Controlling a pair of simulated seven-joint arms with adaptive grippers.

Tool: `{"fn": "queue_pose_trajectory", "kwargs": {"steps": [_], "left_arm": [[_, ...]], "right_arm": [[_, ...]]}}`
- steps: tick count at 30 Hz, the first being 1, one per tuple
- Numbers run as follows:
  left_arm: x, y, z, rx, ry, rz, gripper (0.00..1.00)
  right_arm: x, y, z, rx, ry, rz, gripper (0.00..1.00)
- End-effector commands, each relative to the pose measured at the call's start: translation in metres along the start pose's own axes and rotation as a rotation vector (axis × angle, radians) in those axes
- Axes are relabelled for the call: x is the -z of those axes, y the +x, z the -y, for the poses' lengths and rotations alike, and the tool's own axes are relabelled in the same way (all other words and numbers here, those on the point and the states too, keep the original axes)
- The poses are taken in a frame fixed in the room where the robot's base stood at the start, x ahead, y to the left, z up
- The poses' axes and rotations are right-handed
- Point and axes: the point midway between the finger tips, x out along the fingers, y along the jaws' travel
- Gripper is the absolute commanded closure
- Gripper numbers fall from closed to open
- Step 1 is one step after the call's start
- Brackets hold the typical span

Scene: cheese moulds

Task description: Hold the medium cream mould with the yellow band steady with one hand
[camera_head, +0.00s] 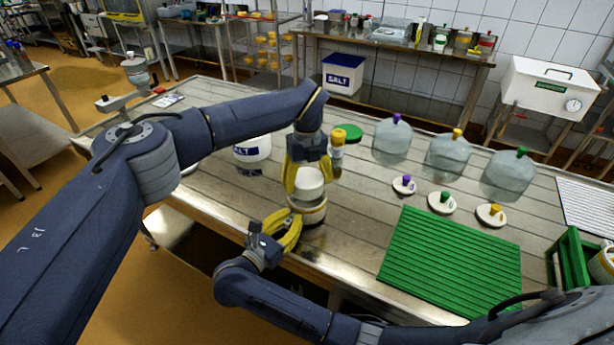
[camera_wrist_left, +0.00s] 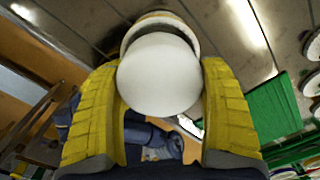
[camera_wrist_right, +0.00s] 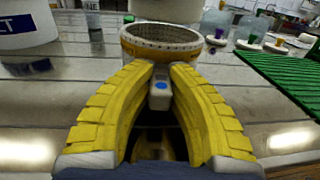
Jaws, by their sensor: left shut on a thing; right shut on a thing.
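The medium cream mould with the yellow band (camera_head: 309,214) stands upright near the table's front edge. In the right wrist view the mould (camera_wrist_right: 160,50) has an open top and a dotted inner wall. My right gripper (camera_head: 294,219) is shut at the mould's near side; in its wrist view a small grey block with a blue dot (camera_wrist_right: 160,90) sits between the fingers (camera_wrist_right: 161,66). My left gripper (camera_head: 308,185) points down and is shut on a smooth white round piece (camera_head: 309,180), right above the mould. The white piece (camera_wrist_left: 158,75) hides most of the mould in the left wrist view.
A green ribbed mat (camera_head: 450,262) lies to the right. Three small white discs with coloured knobs, the nearest (camera_head: 490,215), lie behind it. Clear domed covers (camera_head: 448,155) stand at the back. A SALT bucket (camera_head: 252,149) is behind my left arm.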

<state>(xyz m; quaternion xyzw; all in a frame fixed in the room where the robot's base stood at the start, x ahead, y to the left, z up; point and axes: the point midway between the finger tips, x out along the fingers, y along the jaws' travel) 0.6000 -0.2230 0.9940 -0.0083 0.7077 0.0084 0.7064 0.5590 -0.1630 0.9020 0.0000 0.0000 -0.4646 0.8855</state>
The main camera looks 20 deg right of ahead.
Motion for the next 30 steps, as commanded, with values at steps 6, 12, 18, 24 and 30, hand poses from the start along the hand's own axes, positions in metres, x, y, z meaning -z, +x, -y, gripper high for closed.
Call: {"fn": "queue_pose_trajectory", "kwargs": {"steps": [6, 12, 18, 24, 30], "left_arm": [[0.000, 0.013, 0.000, 0.001, -0.001, 0.000, 0.41], [0.000, 0.024, 0.000, 0.001, -0.001, 0.001, 0.41], [0.000, 0.034, 0.000, 0.000, -0.001, 0.000, 0.41], [0.000, 0.040, 0.000, 0.001, -0.001, 0.001, 0.41], [0.000, 0.043, 0.000, 0.001, 0.000, 0.001, 0.41]], "right_arm": [[0.001, 0.000, 0.000, 0.000, 0.000, -0.001, 1.00], [0.001, 0.000, 0.000, 0.000, 0.000, -0.001, 1.00], [0.001, 0.000, 0.000, 0.000, 0.000, -0.001, 1.00], [0.001, 0.000, 0.000, 0.000, 0.000, -0.002, 1.00], [0.000, 0.000, 0.000, 0.000, 0.000, -0.001, 1.00]]}}
